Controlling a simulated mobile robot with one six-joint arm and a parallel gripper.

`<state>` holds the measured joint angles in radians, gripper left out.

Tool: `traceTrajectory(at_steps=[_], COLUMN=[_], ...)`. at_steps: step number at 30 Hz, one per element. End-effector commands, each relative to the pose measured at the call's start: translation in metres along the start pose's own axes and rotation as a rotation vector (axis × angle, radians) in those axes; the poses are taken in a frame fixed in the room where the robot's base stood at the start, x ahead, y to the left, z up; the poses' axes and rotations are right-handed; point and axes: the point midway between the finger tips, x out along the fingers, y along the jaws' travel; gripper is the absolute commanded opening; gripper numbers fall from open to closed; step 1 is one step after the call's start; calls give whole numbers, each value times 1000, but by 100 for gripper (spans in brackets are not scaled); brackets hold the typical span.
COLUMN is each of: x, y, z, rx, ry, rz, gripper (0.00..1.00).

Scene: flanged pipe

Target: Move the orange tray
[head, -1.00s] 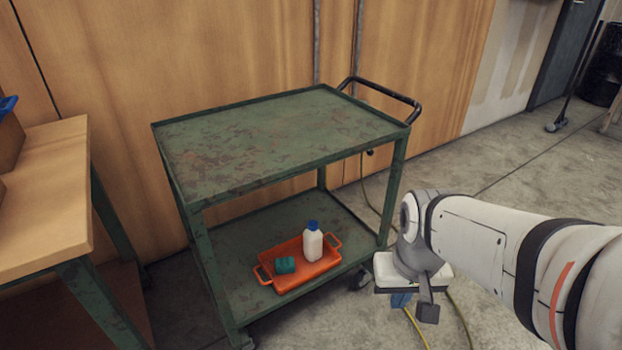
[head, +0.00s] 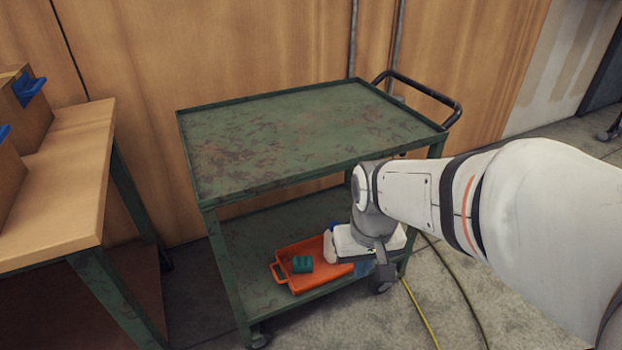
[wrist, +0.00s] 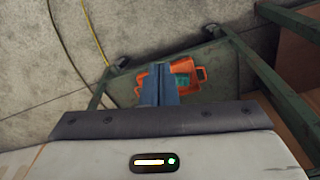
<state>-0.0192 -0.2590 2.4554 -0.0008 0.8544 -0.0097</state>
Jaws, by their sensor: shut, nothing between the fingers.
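The orange tray (head: 303,254) lies on the lower shelf of the green cart, with a handle at its left end. A small teal block (head: 302,264) sits in it, and a white bottle (head: 329,247) stands at its right part, mostly hidden behind my wrist. In the wrist view the tray (wrist: 196,70) shows partly behind my gripper (wrist: 158,72), whose blue fingers are together and empty. In the head view my gripper (head: 378,268) is in front of the tray's right end and hides its right handle. I cannot tell how far apart they are.
The cart's upper shelf (head: 310,130) is empty and lies above the tray. Its green legs (head: 225,270) frame the lower shelf. A wooden table (head: 65,190) with cardboard boxes (head: 22,105) stands at the left. Yellow and dark cables (head: 420,312) lie on the floor at the right.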

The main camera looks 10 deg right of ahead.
Motion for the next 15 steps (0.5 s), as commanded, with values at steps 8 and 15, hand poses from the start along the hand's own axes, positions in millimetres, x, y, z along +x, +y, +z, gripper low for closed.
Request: traceTrajectory(at_steps=[8,15], x=[70,159], y=[9,17], z=[-81,-137], rx=[-60,-121], ry=[-38,-64], rz=[-1,-4], gripper=[0,0])
